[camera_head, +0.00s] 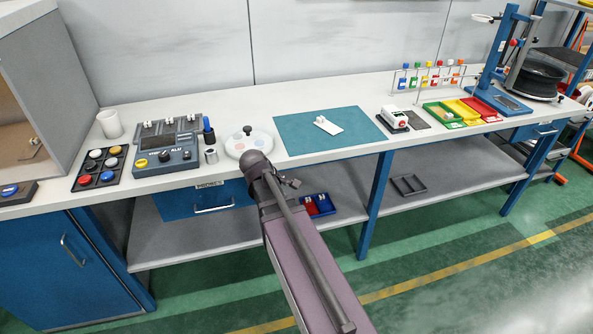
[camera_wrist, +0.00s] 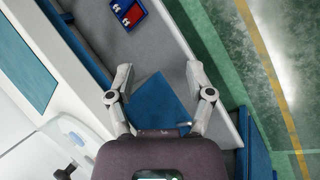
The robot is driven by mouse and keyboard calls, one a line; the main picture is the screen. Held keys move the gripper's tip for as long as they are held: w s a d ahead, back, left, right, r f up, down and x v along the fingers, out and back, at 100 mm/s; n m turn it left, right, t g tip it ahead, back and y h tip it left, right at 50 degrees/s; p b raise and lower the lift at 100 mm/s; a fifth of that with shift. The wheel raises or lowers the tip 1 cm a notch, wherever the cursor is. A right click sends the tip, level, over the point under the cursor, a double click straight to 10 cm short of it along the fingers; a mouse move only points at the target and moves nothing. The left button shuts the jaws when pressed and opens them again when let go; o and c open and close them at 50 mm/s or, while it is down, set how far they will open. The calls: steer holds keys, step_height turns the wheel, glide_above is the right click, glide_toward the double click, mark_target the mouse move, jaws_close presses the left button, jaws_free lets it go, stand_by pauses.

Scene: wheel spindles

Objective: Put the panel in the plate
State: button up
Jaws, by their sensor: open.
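A small white flat piece with a raised knob (camera_head: 328,125), which looks like the panel, lies on the teal mat (camera_head: 300,143). A round whitish plate (camera_head: 262,144) with a dark knob and pale coloured spots sits left of the mat; part of it also shows at the lower left of the wrist view (camera_wrist: 62,124). My gripper (camera_wrist: 159,76) is open and empty, its two fingers spread wide. In the head view it is mostly hidden by my arm, in front of the bench edge near the plate. The panel is not visible in the wrist view.
A grey-blue device marked ALU (camera_head: 165,160) and a metal cylinder (camera_head: 211,156) stand left of the plate. A white-and-red device (camera_head: 394,118) and coloured bins (camera_head: 462,111) stand right of the mat. The lower shelf (camera_head: 425,178) holds a blue tray (camera_head: 318,205).

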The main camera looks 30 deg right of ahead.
steer(key=s+a+f+m+g+y, duration=0.1)
steer(key=s+a+m+y, duration=0.4)
steer(key=a, duration=1)
steer(key=s+f+m, duration=0.1)
steer(key=s+m, duration=0.1)
steer(key=s, duration=0.2)
steer(key=shift+s+a+f+m+y, duration=0.15)
steer(key=shift+s+a+m+y, duration=0.1)
steer(key=shift+s+m+y, duration=0.05)
steer(key=shift+c, duration=0.8)
